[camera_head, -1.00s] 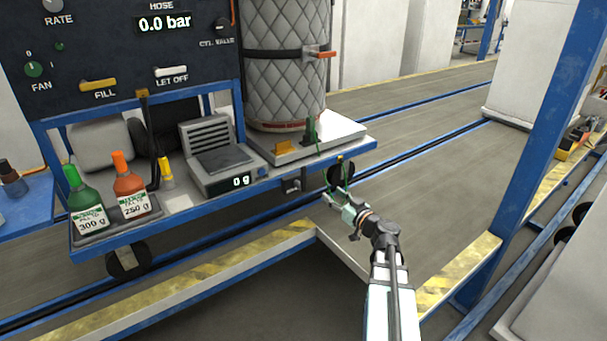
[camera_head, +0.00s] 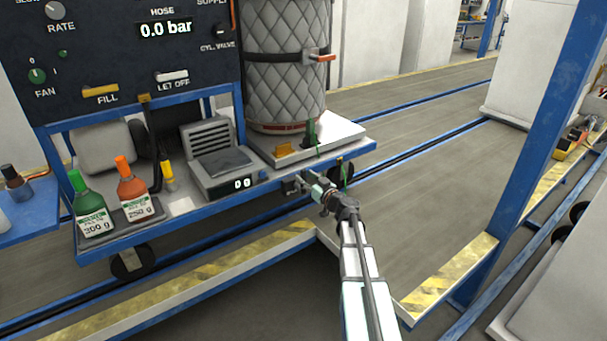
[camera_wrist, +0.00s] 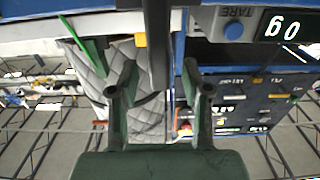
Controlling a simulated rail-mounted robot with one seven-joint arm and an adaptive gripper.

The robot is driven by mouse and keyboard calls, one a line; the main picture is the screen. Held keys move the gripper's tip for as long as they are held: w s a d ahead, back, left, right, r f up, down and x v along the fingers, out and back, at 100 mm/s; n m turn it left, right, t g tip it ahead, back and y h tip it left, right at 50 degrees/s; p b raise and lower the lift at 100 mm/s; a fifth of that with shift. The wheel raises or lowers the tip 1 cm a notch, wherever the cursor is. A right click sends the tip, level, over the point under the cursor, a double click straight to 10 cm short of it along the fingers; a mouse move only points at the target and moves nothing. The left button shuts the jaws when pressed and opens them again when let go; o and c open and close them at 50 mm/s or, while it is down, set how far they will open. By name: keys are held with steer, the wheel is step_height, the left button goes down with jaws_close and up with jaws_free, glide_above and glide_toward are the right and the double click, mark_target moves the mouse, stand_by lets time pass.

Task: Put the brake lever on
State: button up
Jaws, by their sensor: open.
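My gripper (camera_head: 312,182) is at the front edge of the blue trolley (camera_head: 225,197), below its right part, close to a dark bracket (camera_head: 290,187) under the edge. In the wrist view my gripper (camera_wrist: 158,82) shows two green fingers spread apart, with nothing clamped between them. A dark upright bar (camera_wrist: 158,42) comes down into the gap between the fingers. It may be the brake lever, but I cannot tell for sure, nor whether the fingers touch it. In the head view my gripper hides part of this area.
A quilted cylinder (camera_head: 284,75) stands on a scale plate on the trolley. A small scale (camera_head: 222,160), a green bottle (camera_head: 91,208) and an orange bottle (camera_head: 132,188) stand left. A blue post (camera_head: 530,150) rises at right. Floor between is clear.

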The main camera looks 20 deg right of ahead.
steer(key=shift+w+a, duration=0.15)
steer(key=shift+w, duration=0.9)
jaws_close()
